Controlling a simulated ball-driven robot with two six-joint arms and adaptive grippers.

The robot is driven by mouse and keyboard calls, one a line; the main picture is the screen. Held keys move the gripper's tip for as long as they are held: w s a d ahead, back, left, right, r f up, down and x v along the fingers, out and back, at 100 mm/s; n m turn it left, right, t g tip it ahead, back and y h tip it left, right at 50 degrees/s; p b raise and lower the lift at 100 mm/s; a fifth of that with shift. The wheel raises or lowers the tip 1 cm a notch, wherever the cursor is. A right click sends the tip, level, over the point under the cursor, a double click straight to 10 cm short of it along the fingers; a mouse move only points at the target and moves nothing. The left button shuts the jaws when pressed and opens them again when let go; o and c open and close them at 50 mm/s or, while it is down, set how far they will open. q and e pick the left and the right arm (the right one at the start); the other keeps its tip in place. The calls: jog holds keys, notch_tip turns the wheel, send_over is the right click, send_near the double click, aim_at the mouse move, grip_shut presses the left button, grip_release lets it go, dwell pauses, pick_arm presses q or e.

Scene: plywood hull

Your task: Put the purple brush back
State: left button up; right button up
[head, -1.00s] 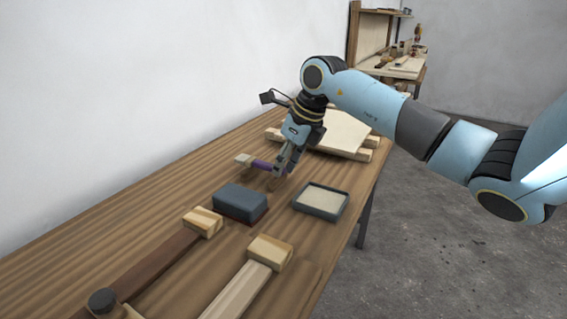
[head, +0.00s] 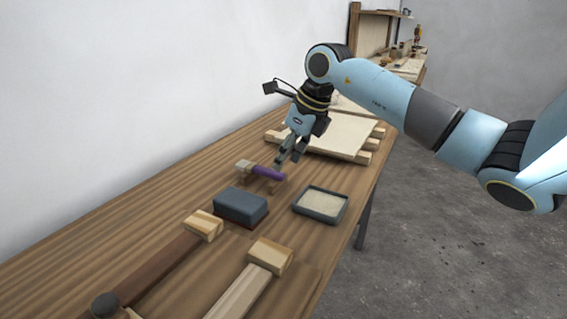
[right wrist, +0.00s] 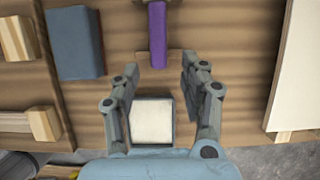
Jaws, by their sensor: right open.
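The purple brush (head: 267,173) lies on a small wooden rest (head: 276,186) on the workbench, its pale bristle head toward the wall. My right gripper (head: 286,162) is open and empty, just above and behind the handle in the head view. In the right wrist view the purple handle (right wrist: 157,38) shows at the top middle, beyond the open fingertips of the gripper (right wrist: 157,76) and apart from them. The bristle head is cut off there. My left gripper is not in view.
A dark blue-grey block (head: 240,205) and a shallow tray (head: 320,204) with pale contents are in front of the brush. Pale boards on battens (head: 340,135) lie behind. Clamp-like wooden pieces (head: 270,255) are at the near end. The white wall is on the left.

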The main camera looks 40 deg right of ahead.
jog(key=v, duration=0.9)
jog(key=shift+s+r, duration=0.15)
jog(key=shift+r, duration=0.15)
jog(key=shift+f, duration=0.1)
